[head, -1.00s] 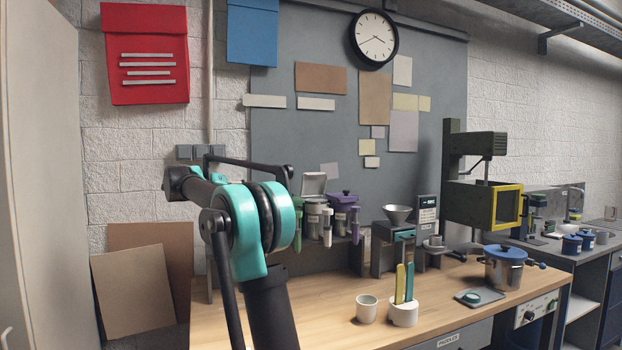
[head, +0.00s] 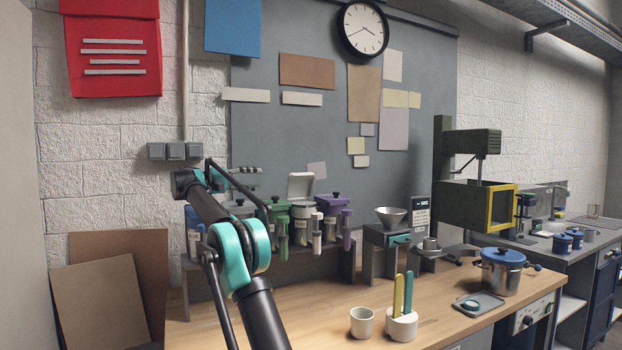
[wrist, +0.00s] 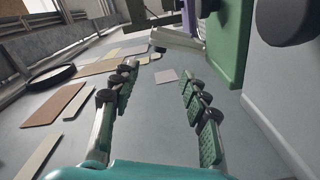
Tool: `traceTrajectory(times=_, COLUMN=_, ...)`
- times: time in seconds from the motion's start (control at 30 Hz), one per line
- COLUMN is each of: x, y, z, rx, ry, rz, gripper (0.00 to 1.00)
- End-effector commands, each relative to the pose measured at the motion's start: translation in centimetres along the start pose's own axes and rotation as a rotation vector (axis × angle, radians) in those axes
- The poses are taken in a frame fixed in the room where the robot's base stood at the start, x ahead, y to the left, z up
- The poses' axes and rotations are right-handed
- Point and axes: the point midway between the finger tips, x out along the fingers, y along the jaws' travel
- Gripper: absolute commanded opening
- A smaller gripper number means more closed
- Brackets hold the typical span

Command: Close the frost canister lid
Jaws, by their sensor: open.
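The frost canister (head: 301,212) is the white one in the row on the rack, between a green and a purple canister. Its pale lid (head: 301,186) stands raised, tilted up at the back. In the wrist view a white edge (wrist: 176,39) shows beyond the fingertips; I cannot tell whether it is the lid or the body. My gripper (wrist: 163,88) is open, with nothing between its padded fingers. In the head view my arm reaches up left of the frost canister, and its links partly hide the gripper.
A green canister (head: 276,214) stands left of the frost one, its side close to my right finger in the wrist view (wrist: 231,40). A purple canister (head: 333,205) stands right. Several coloured handles hang in front. A funnel (head: 391,216) stands further right.

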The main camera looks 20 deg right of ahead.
Motion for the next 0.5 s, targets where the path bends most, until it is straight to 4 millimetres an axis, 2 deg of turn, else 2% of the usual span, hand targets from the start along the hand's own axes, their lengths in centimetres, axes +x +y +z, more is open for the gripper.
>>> traceTrajectory(times=0.13, x=-0.3, y=-0.5, z=-0.5, rx=-0.013, ry=0.001, rz=0.013, gripper=0.45)
traceTrajectory(times=0.27, x=0.5, y=-0.5, z=-0.5, rx=-0.014, ry=-0.001, rz=0.015, gripper=0.45)
traceTrajectory(times=0.5, x=4.5, y=-0.4, z=-0.5, rx=-0.014, ry=-0.003, rz=0.015, gripper=0.45)
